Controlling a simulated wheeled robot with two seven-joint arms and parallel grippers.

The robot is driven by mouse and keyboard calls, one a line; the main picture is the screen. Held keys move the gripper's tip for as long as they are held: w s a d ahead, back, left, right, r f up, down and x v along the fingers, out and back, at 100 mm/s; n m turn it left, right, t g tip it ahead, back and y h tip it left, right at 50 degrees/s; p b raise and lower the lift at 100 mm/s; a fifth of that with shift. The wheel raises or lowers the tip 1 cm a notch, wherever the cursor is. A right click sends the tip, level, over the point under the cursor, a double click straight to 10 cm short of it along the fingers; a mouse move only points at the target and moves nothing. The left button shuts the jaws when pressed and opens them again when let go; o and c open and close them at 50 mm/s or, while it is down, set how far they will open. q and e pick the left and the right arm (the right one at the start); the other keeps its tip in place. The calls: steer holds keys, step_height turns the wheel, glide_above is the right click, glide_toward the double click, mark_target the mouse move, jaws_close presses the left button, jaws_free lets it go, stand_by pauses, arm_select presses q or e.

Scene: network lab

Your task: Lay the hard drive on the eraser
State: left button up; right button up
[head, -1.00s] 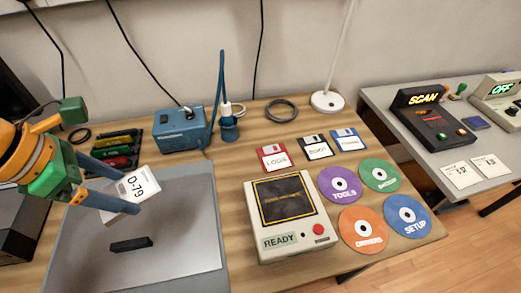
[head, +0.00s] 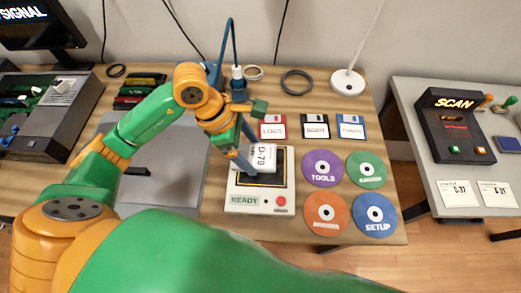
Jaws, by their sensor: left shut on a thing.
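The hard drive (head: 265,157) is a flat light block with a "D-79" label, shown in the head view. My left gripper (head: 246,160) is shut on its left side. The drive is over the upper part of the eraser's dark, yellow-edged panel; I cannot tell whether it touches the panel. The eraser (head: 255,202) is a cream box with a "READY" display and a red button at its front. The gripper and drive hide part of the panel. My right gripper is not in view.
A grey mat (head: 190,185) with a dark bar lies left of the eraser. Floppy disks (head: 315,126) lie behind to the right, and coloured discs (head: 323,168) lie right of it. A blue cable stand (head: 239,85) is behind. A grey side table (head: 420,175) holds a SCAN device.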

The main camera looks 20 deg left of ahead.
mark_target(258, 158)
arm_select(q)
steer(key=x, duration=0.2)
steer(key=p+x, duration=0.1)
steer(key=w+x, duration=0.1)
steer(key=x, duration=0.1)
steer(key=shift+w+a+f, duration=0.1)
steer(key=shift+a+f, duration=0.15)
steer(key=shift+f, duration=0.55)
steer(key=o, duration=1.3)
steer(key=shift+a+r, duration=0.1)
steer(key=shift+r, duration=0.25)
steer(key=v, duration=1.1)
steer(key=shift+a+r, duration=0.1)
steer(key=shift+r, duration=0.2)
